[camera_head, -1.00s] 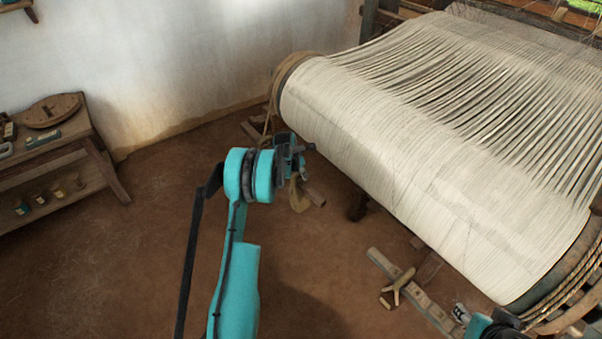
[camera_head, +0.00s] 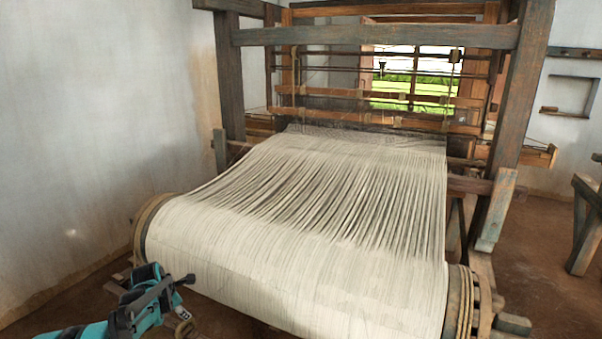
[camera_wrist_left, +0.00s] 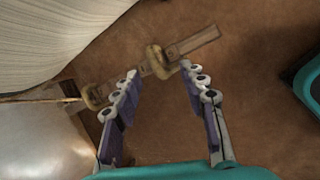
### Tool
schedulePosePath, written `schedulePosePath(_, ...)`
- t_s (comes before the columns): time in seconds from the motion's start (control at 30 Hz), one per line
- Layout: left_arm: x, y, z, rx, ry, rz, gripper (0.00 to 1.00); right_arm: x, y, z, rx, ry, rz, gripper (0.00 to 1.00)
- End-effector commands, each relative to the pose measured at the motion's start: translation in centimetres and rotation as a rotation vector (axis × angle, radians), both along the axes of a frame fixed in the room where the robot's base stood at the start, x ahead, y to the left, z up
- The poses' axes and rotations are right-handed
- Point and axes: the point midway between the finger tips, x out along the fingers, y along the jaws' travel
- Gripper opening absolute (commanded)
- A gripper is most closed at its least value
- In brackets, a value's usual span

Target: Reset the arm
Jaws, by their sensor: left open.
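My left arm and gripper (camera_head: 183,304) are at the lower left of the head view, in front of the left end of the cloth-covered roller. In the left wrist view the left gripper (camera_wrist_left: 160,72) has its two fingers spread apart with nothing held between them. Beyond the fingertips a wooden bar (camera_wrist_left: 190,42) with rope loops (camera_wrist_left: 157,62) lies low over the brown floor; I cannot tell how far it is from the fingers.
The loom's roller (camera_head: 300,285), wound with pale threads, fills the front centre. The loom's timber frame (camera_head: 376,36) stands behind it, before a window. A wooden bench (camera_head: 588,222) is at the right edge. The floor (camera_head: 545,275) at right is partly clear.

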Motion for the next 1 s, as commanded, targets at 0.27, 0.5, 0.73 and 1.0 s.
schedulePosePath(0.27, -7.8, -9.8, 9.3, 0.323, -0.022, -0.628, 0.42, 0.0, 0.0, 0.0, 0.0, 0.0, 0.0, 0.4)
schedulePosePath(0.5, -16.6, -16.5, 13.0, 0.625, -0.038, -1.17, 0.42, 0.0, 0.0, 0.0, 0.0, 0.0, 0.0, 0.4)
schedulePosePath(0.73, -25.3, -21.0, 12.7, 0.93, -0.05, -1.668, 0.42, 0.0, 0.0, 0.0, 0.0, 0.0, 0.0, 0.4)
schedulePosePath(1.0, -31.2, -23.2, 10.4, 1.181, -0.05, -2.037, 0.42, 0.0, 0.0, 0.0, 0.0, 0.0, 0.0, 0.4)
